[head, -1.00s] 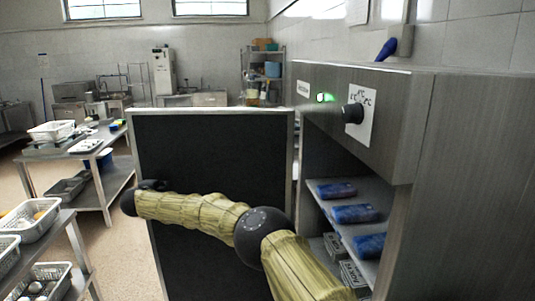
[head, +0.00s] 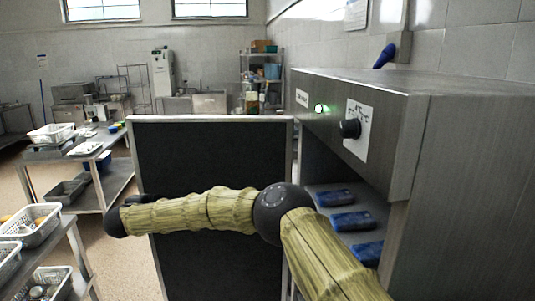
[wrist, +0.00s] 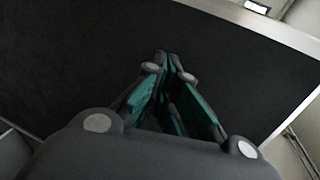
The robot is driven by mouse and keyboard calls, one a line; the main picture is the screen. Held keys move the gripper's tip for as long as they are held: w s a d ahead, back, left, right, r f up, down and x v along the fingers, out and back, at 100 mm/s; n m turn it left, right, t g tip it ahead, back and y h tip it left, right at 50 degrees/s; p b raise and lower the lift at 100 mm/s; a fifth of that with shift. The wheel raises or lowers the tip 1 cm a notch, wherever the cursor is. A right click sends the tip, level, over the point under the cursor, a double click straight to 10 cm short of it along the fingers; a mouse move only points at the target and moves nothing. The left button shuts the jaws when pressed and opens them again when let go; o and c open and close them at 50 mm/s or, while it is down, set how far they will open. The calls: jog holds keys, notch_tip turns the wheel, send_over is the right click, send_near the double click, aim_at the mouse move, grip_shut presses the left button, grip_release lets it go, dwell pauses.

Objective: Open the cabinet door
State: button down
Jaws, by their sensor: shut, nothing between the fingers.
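The cabinet (head: 440,190) is a grey metal unit on the right in the head view. Its door (head: 210,155) is a dark panel with a pale metal frame, swung far out from the cabinet, and the interior shows. My arm crosses in front of the door, and my gripper is hidden in the head view. In the wrist view my gripper (wrist: 168,65) is shut and empty, its fingertips in front of the dark door panel (wrist: 75,60). I cannot tell whether they touch it.
Several blue packets (head: 350,221) lie on the shelf inside the cabinet. A knob (head: 350,128) and a green light (head: 320,108) are on its upper front. Tables with white baskets (head: 30,222) stand at the left. Open floor lies between the tables and the door.

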jog(key=shift+p+v, duration=0.5)
jog(key=shift+v, duration=2.15)
jog(key=shift+a+f, duration=0.1)
jog(key=shift+a, duration=0.05)
